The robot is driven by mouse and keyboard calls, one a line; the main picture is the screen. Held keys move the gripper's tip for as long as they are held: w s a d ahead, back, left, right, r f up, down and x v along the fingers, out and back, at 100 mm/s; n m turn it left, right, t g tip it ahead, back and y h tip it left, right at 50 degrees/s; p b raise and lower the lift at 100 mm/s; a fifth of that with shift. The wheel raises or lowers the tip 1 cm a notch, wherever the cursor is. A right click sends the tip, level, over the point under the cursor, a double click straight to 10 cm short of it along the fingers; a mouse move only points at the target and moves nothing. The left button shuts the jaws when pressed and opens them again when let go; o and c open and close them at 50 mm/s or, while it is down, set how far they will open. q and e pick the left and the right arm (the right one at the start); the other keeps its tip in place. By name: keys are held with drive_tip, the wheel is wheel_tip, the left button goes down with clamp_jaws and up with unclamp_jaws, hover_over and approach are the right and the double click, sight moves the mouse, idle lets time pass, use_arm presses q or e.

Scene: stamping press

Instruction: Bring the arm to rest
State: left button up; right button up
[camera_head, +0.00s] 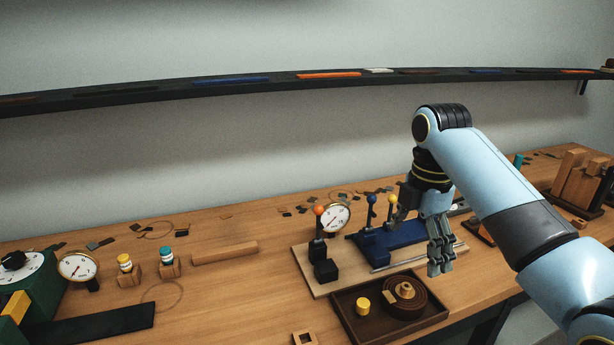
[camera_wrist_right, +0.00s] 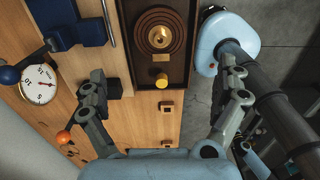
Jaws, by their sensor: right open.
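My right arm comes in from the right in the head view. Its gripper (camera_head: 440,262) points down above the bench, over the right end of the stamping press board (camera_head: 315,287) and behind the dark tray's right side. In the right wrist view the gripper (camera_wrist_right: 165,85) has its fingers spread wide, with nothing between them. Below them show the tray (camera_wrist_right: 178,45), the bench and the floor. My left gripper is in neither view.
The tray holds a brown coiled disc (camera_head: 413,300) and a yellow cylinder (camera_head: 362,305). Levers with orange (camera_head: 319,211), blue and yellow knobs and a gauge (camera_head: 335,218) stand beside the arm. A wooden bar (camera_head: 225,252) lies left. A wall shelf (camera_head: 150,97) runs behind.

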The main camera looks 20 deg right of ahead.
drive_tip(key=s+a+f+m+t, duration=0.1)
drive_tip(key=s+f+m, duration=0.1)
drive_tip(key=s+m, duration=0.35)
drive_tip(key=s+a+f+m+t, duration=0.1)
drive_tip(key=s+f+m, duration=0.2)
drive_tip(key=s, duration=0.5)
drive_tip(key=s+a+r+m+t+h, duration=0.1)
drive_tip(key=s+r+m, duration=0.1)
drive_tip(key=s+m, duration=0.35)
drive_tip(key=s+a+r+m+t, duration=0.1)
drive_tip(key=s+a+r+m, duration=0.2)
drive_tip(key=s, duration=0.4)
drive_tip(key=s+d+f+m+g+b, duration=0.2)
drive_tip(key=f+b, duration=0.9)
drive_tip(key=f, duration=2.9)
drive_tip(key=s+d+f+g+b, duration=0.1)
drive_tip(key=s+d+f+b, duration=0.2)
drive_tip(key=s+f+b, duration=0.5)
drive_tip(key=s+f, duration=1)
drive_tip(key=f, duration=0.4)
drive_tip(key=shift+s+n, duration=0.3)
